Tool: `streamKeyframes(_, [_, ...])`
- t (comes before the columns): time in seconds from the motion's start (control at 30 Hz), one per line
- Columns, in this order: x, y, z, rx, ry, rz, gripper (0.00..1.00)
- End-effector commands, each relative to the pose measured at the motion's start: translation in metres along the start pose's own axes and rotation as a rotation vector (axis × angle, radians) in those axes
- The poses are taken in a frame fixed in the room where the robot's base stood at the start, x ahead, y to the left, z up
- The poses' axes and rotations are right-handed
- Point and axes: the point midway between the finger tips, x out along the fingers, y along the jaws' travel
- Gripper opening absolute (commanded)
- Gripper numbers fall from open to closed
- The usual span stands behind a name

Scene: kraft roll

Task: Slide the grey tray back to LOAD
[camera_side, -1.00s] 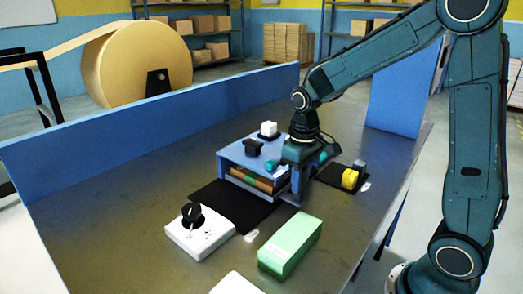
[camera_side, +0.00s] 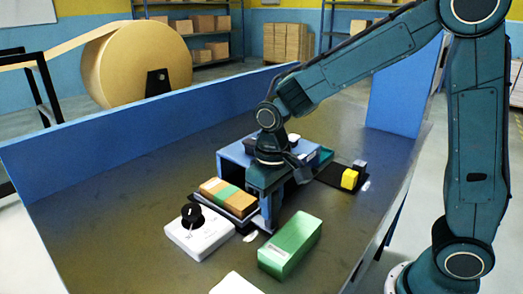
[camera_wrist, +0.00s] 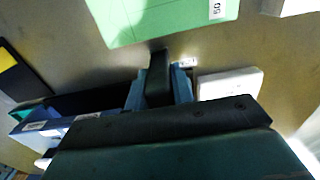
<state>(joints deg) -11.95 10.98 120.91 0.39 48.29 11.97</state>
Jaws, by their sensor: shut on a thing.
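The grey tray (camera_side: 240,216) sticks out at the front left of the blue housing (camera_side: 232,158). A brown box with a green band (camera_side: 222,192) lies on it. My gripper (camera_side: 267,222) is shut at the tray's right side, low over the table; the fingers partly hide the spot they hold. In the wrist view my gripper (camera_wrist: 160,85) shows blue fingers around a dark upright piece, which appears to be part of the tray. A small white label (camera_side: 250,237) lies on the table in front of the tray; I cannot read it.
A white box with a black knob (camera_side: 198,230) stands close at the tray's front left. A green box (camera_side: 290,245) stands at the front right. A yellow block (camera_side: 349,179) sits on a black mat to the right. A blue wall (camera_side: 150,137) runs along the back.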

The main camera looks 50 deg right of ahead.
Motion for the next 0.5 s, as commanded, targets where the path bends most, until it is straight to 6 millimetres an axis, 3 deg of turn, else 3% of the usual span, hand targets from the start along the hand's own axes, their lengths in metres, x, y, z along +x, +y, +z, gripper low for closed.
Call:
streamKeyframes(0.23, [-0.0019,-0.0059,-0.0019,-0.011,0.01,-0.011,0.0])
streamKeyframes(0.27, [-0.0019,-0.0061,-0.0019,-0.012,0.01,-0.011,0.28])
streamKeyframes(0.33, [-0.0018,-0.0058,-0.0018,-0.011,0.01,-0.011,0.41])
streamKeyframes(0.37, [-0.0017,-0.0056,-0.0017,-0.011,0.009,-0.01,0.45])
streamKeyframes(0.5, [-0.0012,-0.0044,-0.0011,-0.009,0.006,-0.008,0.45])
